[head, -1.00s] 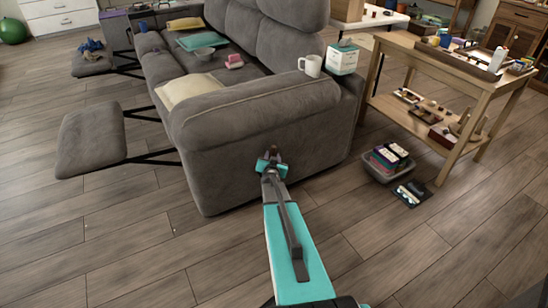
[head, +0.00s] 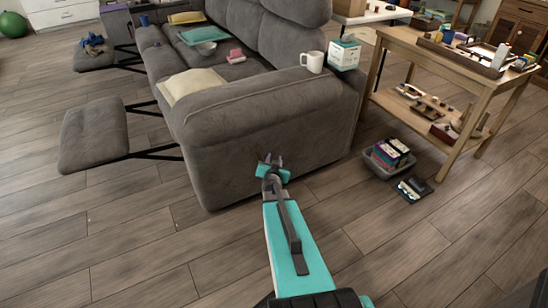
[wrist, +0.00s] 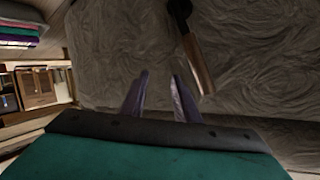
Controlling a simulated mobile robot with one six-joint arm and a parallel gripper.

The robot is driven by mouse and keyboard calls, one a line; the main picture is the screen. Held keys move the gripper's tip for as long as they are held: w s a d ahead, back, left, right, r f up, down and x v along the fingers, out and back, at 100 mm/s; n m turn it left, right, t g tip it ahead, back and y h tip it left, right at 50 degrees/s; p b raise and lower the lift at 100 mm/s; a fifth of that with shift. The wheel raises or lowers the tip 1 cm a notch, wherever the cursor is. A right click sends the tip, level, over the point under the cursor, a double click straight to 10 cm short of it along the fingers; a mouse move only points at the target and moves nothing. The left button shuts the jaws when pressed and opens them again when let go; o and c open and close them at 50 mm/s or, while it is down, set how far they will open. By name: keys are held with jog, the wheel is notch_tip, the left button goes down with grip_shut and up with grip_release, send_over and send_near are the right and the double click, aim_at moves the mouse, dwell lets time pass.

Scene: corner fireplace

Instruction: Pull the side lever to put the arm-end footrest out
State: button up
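The grey sofa (head: 235,130) stands with its near arm's outer side facing me. The arm-end footrest (head: 93,137) is out in front of the sofa on dark struts. The side lever (wrist: 198,58) shows in the wrist view, with a dark pivot and a wooden handle against the sofa's fabric; in the head view I cannot make it out behind my gripper. My gripper (head: 271,164) is at the sofa's outer side. In the wrist view its fingers (wrist: 159,76) are apart with nothing between them. The lever's handle is just right of the right finger; I cannot tell whether they touch.
A wooden table (head: 465,75) with clutter stands right of the sofa. A grey bin (head: 388,160) and a dark item (head: 412,190) lie on the floor nearby. A mug (head: 313,61) and a box (head: 344,53) sit on the sofa arm. Floor at front left is clear.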

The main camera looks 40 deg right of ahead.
jog(key=shift+p+v, duration=0.3)
jog(key=shift+v, duration=2.5)
